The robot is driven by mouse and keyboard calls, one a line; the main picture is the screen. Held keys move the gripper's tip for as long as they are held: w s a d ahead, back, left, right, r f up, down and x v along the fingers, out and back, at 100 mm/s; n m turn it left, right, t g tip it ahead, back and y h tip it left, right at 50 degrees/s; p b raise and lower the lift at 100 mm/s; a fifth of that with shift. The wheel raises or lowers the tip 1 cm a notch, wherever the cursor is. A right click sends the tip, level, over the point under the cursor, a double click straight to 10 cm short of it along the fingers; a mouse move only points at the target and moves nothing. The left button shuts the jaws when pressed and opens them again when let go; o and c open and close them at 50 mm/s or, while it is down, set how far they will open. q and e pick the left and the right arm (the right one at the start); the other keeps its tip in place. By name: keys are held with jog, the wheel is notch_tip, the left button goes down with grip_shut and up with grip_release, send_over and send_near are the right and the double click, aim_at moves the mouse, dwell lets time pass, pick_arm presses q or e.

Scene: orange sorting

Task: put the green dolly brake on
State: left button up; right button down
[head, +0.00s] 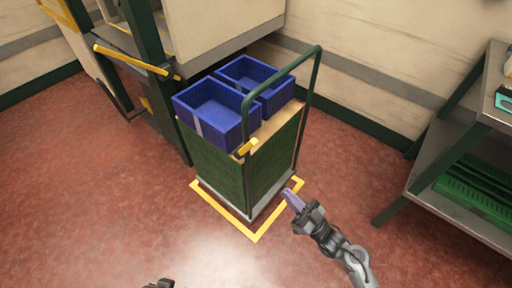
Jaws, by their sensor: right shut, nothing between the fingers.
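The green dolly (222,165) stands upright, with a tall green push handle (316,90) at its right side and a pale base low down. A small yellow piece (248,147) sits on the lower left part of the handle; I cannot tell for certain that it is the brake. My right gripper (288,194) is shut and empty, in front of the dolly's lower right corner. I cannot tell whether it touches the base. Only a dark bit of my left gripper (158,284) shows at the bottom edge, and its fingers cannot be made out.
Two blue crates (185,97) (222,72) sit on the dolly. A yellow floor outline (255,238) surrounds its base. A green-framed station with a yellow bar (130,60) stands behind left. A metal shelf (470,215) with green crates is at right. The front floor is clear.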

jog(key=shift+w+r, duration=0.25)
jog(key=shift+r, duration=0.5)
jog(key=b, duration=0.4)
send_near(244, 150)
notch_tip(244, 150, up, 4)
jog(key=w+a, duration=0.2)
jog(key=w, duration=0.1)
jog(key=shift+a+r, duration=0.3)
jog(key=shift+r, duration=0.05)
